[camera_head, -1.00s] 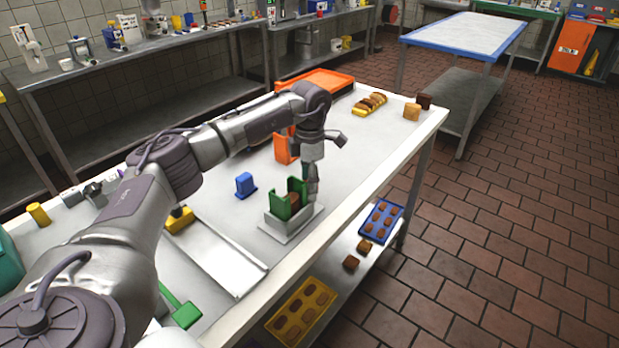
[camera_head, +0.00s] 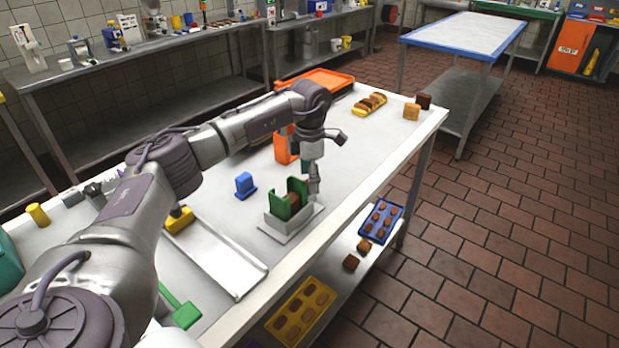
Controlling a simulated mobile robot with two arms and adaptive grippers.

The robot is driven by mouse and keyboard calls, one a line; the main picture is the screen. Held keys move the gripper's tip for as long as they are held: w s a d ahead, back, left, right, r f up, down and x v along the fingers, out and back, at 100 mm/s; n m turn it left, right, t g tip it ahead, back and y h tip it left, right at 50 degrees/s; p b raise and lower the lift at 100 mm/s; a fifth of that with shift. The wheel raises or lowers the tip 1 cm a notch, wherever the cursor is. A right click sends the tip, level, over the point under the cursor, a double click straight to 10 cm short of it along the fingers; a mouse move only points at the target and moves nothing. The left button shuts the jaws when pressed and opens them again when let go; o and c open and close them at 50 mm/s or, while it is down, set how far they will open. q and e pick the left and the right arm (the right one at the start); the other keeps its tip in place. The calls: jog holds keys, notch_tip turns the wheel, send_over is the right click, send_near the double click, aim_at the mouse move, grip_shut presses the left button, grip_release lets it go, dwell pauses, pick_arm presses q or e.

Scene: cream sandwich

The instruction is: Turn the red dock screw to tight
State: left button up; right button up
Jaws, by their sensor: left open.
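A grey dock (camera_head: 277,226) with green upright guides (camera_head: 280,208) and a brown piece (camera_head: 294,200) between them stands near the front edge of the white table. I cannot make out a red screw on it; the gripper and the guides may hide it. My left gripper (camera_head: 314,188) points down just behind and to the right of the green guides. It is open, and I see nothing held in it. Whether it touches the dock I cannot tell. My right gripper is not in view.
The table right of the dock is clear.

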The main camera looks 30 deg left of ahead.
pick_arm(q)
notch_tip(320, 180, up, 12)
jog(key=shift+f, duration=0.15)
dwell(0.4)
